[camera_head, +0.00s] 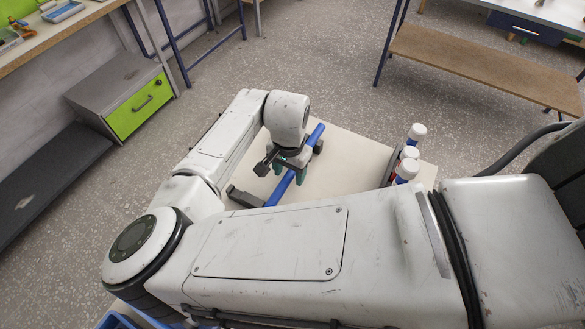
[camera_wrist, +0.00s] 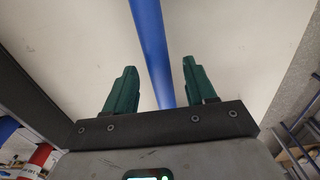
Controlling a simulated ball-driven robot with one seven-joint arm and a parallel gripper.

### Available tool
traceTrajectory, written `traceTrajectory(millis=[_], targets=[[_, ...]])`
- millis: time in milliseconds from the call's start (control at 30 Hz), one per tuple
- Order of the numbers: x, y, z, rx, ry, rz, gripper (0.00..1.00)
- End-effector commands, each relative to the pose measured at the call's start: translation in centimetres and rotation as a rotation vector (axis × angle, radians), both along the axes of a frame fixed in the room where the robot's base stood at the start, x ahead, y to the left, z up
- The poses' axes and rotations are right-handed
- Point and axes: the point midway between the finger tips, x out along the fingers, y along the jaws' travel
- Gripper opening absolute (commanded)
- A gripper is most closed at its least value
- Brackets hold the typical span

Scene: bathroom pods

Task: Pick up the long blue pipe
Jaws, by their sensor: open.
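The long blue pipe (camera_head: 281,188) lies slantwise on dark supports over the pale table, partly hidden under my gripper and arm in the head view. In the wrist view the pipe (camera_wrist: 150,45) runs from the top edge down between the two green fingers. My gripper (camera_head: 287,173) is over the middle of the pipe. In the wrist view my gripper (camera_wrist: 158,80) is open, with a gap on each side of the pipe. The fingers do not touch it there.
A dark support (camera_head: 245,197) stands under the pipe's near end. White-capped bottles (camera_head: 411,152) stand in a dark rack at the pale table's (camera_head: 350,165) right edge. A green-fronted cabinet (camera_head: 139,103) is at the left, and a brown bench (camera_head: 480,64) at the back right. Speckled floor between is clear.

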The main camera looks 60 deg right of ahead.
Motion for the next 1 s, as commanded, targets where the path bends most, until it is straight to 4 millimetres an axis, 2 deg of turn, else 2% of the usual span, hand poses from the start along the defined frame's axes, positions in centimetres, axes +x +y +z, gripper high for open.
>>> traceTrajectory(millis=[167, 733, 1000], targets=[[0.01, 0.00, -0.01, 0.000, 0.000, 0.000, 0.55], [0.01, 0.00, 0.03, 0.000, 0.000, 0.000, 0.00], [0.02, 0.00, 0.05, 0.000, 0.000, 0.001, 0.00]])
